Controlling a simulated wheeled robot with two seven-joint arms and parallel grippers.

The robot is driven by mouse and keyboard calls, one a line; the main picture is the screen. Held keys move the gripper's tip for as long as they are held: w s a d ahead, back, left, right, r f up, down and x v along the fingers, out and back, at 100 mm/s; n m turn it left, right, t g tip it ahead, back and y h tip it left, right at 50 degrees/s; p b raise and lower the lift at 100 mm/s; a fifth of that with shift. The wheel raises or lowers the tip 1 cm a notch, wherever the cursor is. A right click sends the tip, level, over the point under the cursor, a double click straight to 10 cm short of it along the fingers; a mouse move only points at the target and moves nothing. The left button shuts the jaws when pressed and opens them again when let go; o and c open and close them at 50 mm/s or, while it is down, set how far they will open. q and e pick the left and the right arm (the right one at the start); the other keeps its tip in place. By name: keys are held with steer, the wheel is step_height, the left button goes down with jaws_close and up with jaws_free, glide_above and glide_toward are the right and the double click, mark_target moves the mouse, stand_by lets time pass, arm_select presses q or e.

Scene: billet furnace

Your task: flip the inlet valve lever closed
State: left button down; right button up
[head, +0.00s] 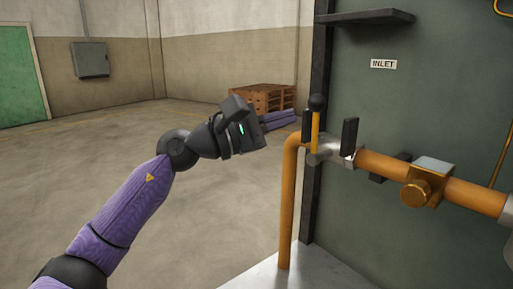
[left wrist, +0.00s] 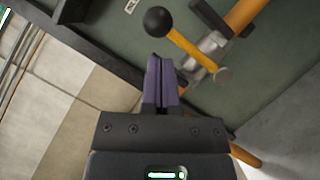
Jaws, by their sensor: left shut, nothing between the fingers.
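The inlet valve lever (head: 315,132) is a yellow-orange bar with a black ball knob (head: 317,102). It stands upright, across the run of the orange pipe (head: 385,164), at a grey valve body (head: 328,151). A white INLET label (head: 383,64) is on the panel above. In the left wrist view the lever (left wrist: 195,49) and its knob (left wrist: 158,21) lie just beyond my fingers. My left gripper (head: 262,132) is left of the lever, apart from it. Its purple fingers (left wrist: 162,80) are shut and empty. My right gripper is not in view.
Dark upright plates (head: 349,136) stand on both sides of the lever. A second fitting with a brass knob (head: 416,193) sits on the pipe to the right. A dark shelf (head: 366,17) juts out above. Open floor (head: 215,210) lies to the left.

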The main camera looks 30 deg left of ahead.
arm_select(q)
steer(key=b+v, duration=0.2)
steer(key=v, duration=0.5)
